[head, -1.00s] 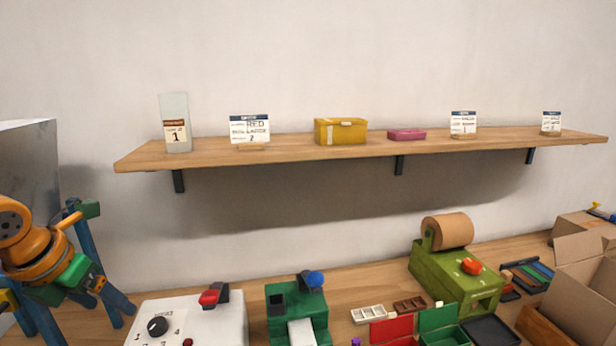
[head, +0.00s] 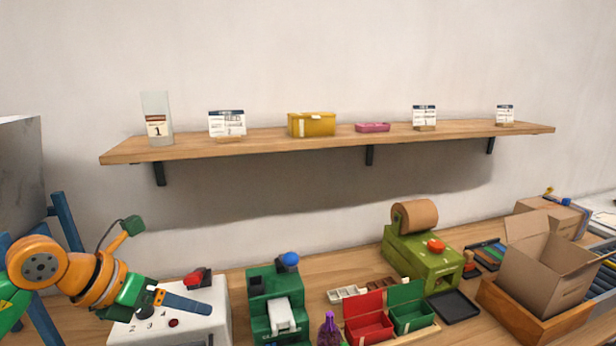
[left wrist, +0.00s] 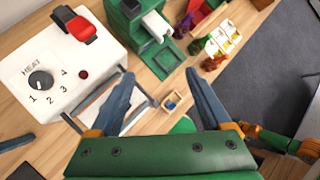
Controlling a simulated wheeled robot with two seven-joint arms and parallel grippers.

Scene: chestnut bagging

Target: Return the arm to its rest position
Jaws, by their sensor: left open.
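My left arm comes in from the left in the head view, orange and green. Its gripper (head: 187,303) has blue-grey fingers and is in front of the white heat-sealer box (head: 215,322). In the left wrist view the two fingers of the left gripper (left wrist: 163,92) stand wide apart with nothing between them. The white box with its dial and red-handled part (left wrist: 58,60) is to the left of the fingers there. My right gripper cannot be made out in the head view; a green and orange arm part shows at the right edge of the left wrist view.
A green machine (head: 275,305) stands right of the white box. Red (head: 368,328) and green bins (head: 412,318), a green roll dispenser (head: 420,262) and an open cardboard box (head: 545,275) stand farther right. A wooden shelf (head: 330,146) is above. The floor shows at right in the wrist view.

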